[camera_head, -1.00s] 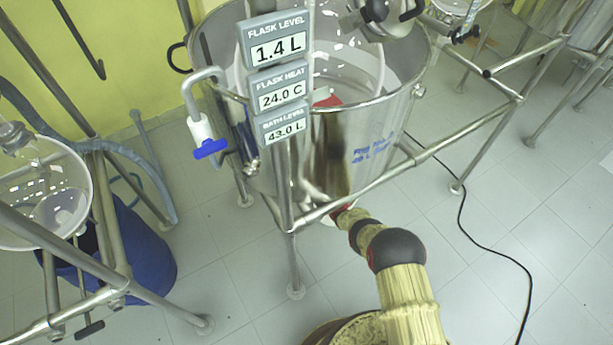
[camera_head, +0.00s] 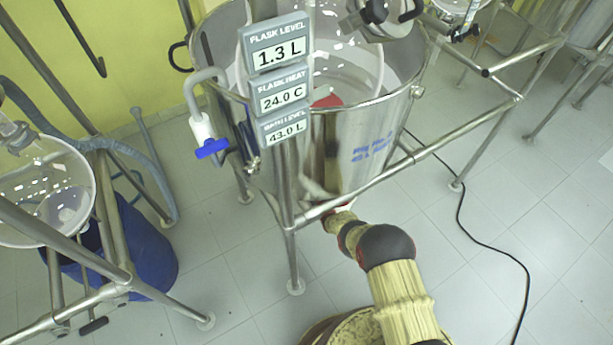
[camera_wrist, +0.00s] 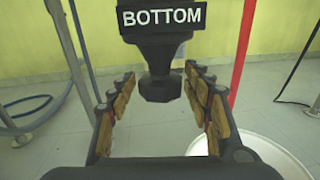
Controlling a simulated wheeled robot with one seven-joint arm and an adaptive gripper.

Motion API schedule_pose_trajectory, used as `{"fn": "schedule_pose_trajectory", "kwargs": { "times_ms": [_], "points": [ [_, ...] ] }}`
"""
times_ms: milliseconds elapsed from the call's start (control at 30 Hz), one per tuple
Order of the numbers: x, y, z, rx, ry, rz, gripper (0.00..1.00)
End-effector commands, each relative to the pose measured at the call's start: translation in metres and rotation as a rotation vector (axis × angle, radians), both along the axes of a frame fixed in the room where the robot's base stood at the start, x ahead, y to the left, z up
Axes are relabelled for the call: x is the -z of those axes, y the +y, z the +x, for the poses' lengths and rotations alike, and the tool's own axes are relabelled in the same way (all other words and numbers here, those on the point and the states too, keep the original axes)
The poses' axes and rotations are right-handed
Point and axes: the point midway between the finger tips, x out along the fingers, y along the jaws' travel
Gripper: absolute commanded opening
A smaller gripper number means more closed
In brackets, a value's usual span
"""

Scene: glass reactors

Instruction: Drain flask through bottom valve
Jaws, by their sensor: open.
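The flask (camera_head: 345,65) is a clear glass vessel inside the steel bath (camera_head: 350,150). The display (camera_head: 278,53) reads flask level 1.3 L, flask heat 24.0 C and bath level 43.0 L. In the wrist view, the dark bottom valve (camera_wrist: 160,60) carries a "BOTTOM" label (camera_wrist: 162,17). My gripper (camera_wrist: 162,95) is open, with its wood-coloured finger pads on either side of the valve's dark lower knob (camera_wrist: 160,88). The pads look apart from the knob. In the head view my arm reaches under the bath and the gripper is hidden.
A white round container (camera_wrist: 270,155) is on the floor at lower right in the wrist view. A red vertical strip (camera_wrist: 243,55) stands right of the valve. Steel frame legs (camera_head: 290,230) and a black cable (camera_head: 470,230) are nearby. A blue-handled valve (camera_head: 211,148) hangs at the bath's left.

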Motion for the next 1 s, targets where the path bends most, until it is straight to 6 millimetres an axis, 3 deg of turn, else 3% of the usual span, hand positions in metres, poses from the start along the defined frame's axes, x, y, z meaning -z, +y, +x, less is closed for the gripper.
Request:
{"fn": "schedule_pose_trajectory", "kwargs": {
  "times_ms": [233,800,1000],
  "points": [
    [0.000,-0.004,-0.007,0.001,0.002,0.000,0.50],
    [-0.002,-0.031,-0.061,0.000,0.002,-0.001,0.50],
    [-0.002,-0.036,-0.071,0.000,0.000,0.001,0.50]
  ]
}}
